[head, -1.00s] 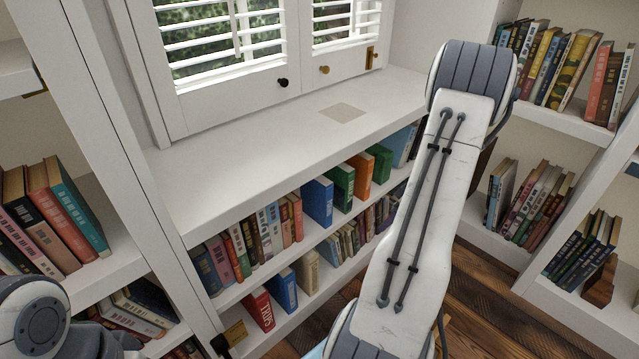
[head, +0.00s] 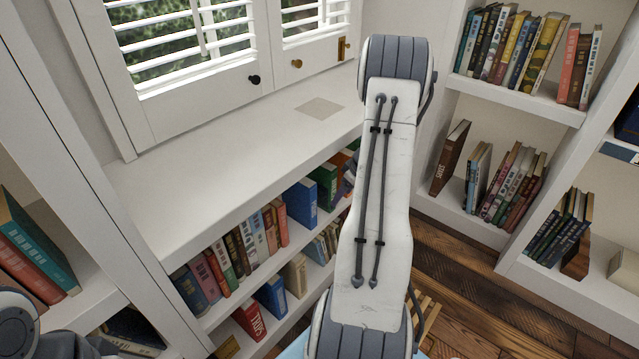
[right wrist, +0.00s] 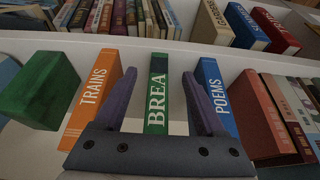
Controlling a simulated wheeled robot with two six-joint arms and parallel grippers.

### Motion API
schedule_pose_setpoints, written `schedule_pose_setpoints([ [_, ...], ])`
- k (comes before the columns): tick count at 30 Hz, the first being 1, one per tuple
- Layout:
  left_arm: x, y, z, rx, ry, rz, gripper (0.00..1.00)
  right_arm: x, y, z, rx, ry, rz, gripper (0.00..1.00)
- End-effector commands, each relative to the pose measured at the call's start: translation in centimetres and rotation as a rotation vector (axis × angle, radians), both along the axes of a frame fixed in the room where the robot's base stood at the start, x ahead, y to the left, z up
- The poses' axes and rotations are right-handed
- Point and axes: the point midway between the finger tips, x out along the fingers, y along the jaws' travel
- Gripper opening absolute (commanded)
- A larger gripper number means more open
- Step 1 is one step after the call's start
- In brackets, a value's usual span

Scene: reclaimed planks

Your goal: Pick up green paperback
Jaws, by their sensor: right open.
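My right gripper (right wrist: 159,77) is open, one finger on each side of this spine, with gaps between. My left gripper is out of view.
An orange "TRAINS" book (right wrist: 88,100) and a blue "POEMS" book (right wrist: 217,95) flank the green book closely, with narrow gaps. The white ledge (head: 230,150) above the shelf is mostly bare. A bookcase (head: 560,108) stands at the right.

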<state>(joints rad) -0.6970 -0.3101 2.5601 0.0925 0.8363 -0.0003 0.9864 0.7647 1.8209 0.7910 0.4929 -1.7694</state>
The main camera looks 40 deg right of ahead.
Motion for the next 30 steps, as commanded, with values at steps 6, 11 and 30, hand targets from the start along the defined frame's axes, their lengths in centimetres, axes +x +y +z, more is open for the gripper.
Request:
schedule_pose_setpoints([
  [6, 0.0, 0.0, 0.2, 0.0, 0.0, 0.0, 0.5, 3.6, 0.3, 0.0, -0.001, 0.0, 0.002, 0.72],
  [11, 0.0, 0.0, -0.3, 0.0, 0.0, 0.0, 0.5, 4.1, 0.2, -1.2, 0.0, 0.0, -0.003, 0.72],
  [30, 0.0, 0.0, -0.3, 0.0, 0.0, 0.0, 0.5, 4.1, 0.1, -1.0, -0.001, -0.002, -0.004, 0.0],
])
